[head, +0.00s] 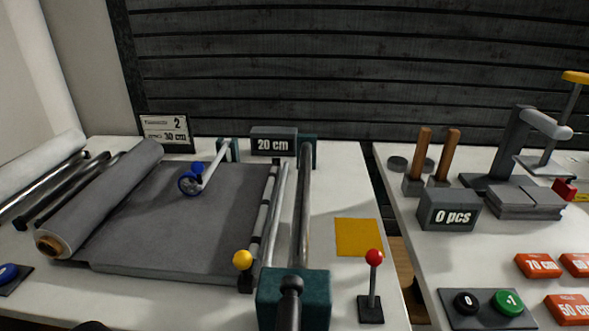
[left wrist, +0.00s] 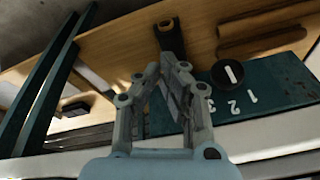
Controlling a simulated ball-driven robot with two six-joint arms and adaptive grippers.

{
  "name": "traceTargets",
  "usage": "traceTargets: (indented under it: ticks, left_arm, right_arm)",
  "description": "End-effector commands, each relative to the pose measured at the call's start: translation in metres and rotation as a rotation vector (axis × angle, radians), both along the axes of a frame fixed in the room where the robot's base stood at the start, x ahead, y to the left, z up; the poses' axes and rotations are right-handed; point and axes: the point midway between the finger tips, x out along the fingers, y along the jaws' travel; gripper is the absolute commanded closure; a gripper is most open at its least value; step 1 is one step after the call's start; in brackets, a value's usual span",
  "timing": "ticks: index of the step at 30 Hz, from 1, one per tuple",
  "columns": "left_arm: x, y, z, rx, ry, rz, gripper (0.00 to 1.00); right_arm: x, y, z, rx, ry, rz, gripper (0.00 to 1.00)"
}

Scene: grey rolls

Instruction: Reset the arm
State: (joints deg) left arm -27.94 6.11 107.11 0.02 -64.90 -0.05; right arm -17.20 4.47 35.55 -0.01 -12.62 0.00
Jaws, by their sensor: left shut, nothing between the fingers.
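My left gripper (left wrist: 162,68) shows only in the left wrist view, where its two grey fingers are shut with nothing between them. Its tips point towards a dark bracket-like piece (left wrist: 170,38) against a wooden surface; I cannot tell whether they touch. A teal panel (left wrist: 265,85) with the digits 1, 2 and 3 and a round black knob (left wrist: 228,74) lies to the right of the fingers. Neither gripper shows in the head view, and my right gripper is in no view.
A white table (head: 345,185) holds a grey roll (head: 100,198), a grey sheet (head: 150,235), a yellow square (head: 358,237) and a red-knobbed lever (head: 374,285). A second table at right holds a press (head: 510,150) and buttons (head: 487,305). A gap separates the tables.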

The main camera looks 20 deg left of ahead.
Motion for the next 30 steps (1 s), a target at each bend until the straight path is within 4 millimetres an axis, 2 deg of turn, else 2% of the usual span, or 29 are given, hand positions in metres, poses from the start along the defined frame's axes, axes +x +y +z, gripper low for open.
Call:
traceTargets:
  ticks: [1,5,6,9,12,15,19,22,27,30]
  left_arm:
    - [-0.009,0.003,-0.033,-0.001,0.022,0.005,1.0]
    - [-0.041,0.01,-0.121,-0.002,0.059,0.015,1.0]
    - [-0.055,0.012,-0.147,-0.003,0.071,0.018,1.0]
    - [-0.097,0.016,-0.202,-0.005,0.099,0.025,1.0]
    - [-0.139,0.018,-0.242,-0.008,0.123,0.032,1.0]
    - [-0.174,0.018,-0.265,-0.009,0.14,0.036,1.0]
    - [-0.203,0.018,-0.279,-0.011,0.152,0.039,1.0]
    - [-0.211,0.018,-0.282,-0.011,0.154,0.04,1.0]
    - [-0.212,0.019,-0.281,-0.011,0.154,0.04,1.0]
    - [-0.212,0.019,-0.281,-0.011,0.155,0.04,1.0]
  right_arm:
    - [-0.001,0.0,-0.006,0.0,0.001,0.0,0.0]
    - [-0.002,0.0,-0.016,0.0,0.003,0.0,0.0]
    - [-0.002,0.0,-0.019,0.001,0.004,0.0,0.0]
    - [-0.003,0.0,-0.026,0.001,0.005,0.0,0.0]
    - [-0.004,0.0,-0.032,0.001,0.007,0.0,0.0]
    - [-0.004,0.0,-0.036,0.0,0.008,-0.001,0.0]
    - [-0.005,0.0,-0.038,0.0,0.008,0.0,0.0]
    - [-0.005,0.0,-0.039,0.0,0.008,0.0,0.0]
    - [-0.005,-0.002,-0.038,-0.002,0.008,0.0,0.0]
    - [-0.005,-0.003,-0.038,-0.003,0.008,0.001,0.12]
